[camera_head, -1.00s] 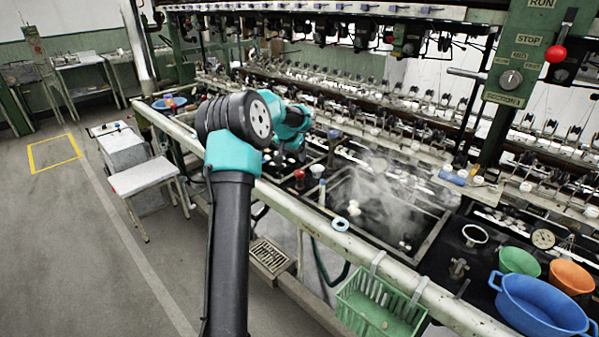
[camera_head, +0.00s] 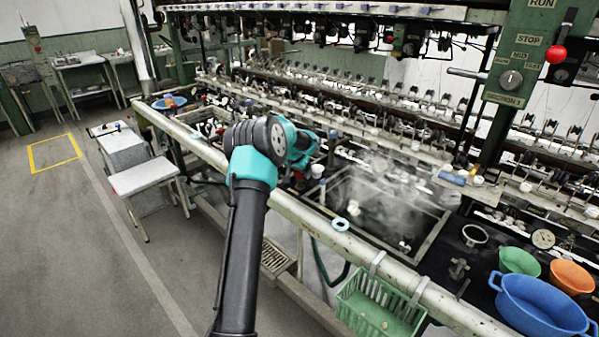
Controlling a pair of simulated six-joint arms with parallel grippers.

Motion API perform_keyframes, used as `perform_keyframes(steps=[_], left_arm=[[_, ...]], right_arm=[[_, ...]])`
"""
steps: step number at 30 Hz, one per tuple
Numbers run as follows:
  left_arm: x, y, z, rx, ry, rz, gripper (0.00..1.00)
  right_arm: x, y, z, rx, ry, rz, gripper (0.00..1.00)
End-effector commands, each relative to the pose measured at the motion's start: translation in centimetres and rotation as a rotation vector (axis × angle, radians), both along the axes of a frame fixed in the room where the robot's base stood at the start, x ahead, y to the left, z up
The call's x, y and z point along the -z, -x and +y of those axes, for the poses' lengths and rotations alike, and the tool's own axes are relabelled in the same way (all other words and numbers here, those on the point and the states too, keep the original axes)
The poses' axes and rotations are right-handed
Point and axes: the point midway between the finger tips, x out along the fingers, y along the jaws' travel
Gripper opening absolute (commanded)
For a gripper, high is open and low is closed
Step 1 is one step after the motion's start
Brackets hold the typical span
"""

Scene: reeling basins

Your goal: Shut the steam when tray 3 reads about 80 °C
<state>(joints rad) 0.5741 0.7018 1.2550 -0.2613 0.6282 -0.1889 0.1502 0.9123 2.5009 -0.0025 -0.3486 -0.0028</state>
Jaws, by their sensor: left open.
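A dark water basin (camera_head: 377,222) with white steam rising from it lies right of the middle; I cannot read which tray number it is. A round dial gauge (camera_head: 543,239) stands on the right, its reading too small to make out. My left arm comes up from the bottom and bends over the bench. My left gripper (camera_head: 299,179) is small and dark beyond the teal wrist, left of the steaming basin, largely hidden by my arm. It is open. The red-topped knob there is mostly covered, and I cannot tell whether the gripper touches it. My right gripper is out of view.
A metal rail (camera_head: 300,213) runs along the bench front, with a green basket (camera_head: 376,305) hung on it. Blue (camera_head: 541,309), green (camera_head: 519,261) and orange (camera_head: 571,277) bowls stand at the right. A white stool (camera_head: 143,177) stands on open floor at left.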

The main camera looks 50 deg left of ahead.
Motion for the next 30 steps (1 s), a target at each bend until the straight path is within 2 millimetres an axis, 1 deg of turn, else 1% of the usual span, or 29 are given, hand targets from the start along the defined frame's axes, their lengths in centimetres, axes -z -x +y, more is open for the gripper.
perform_keyframes(steps=[2,15,18,30], left_arm=[[-0.01,0.0,-0.01,0.0,0.0,0.0,0.73],[-0.04,0.01,-0.01,0.0,0.0,0.0,0.32],[-0.04,0.01,-0.01,0.0,0.0,0.0,0.24],[-0.05,0.01,0.04,0.048,0.001,0.0,0.24]], right_arm=[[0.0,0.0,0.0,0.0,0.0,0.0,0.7],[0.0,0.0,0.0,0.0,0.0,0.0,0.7],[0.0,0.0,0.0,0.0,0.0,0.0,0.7],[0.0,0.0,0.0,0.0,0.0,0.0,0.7]])
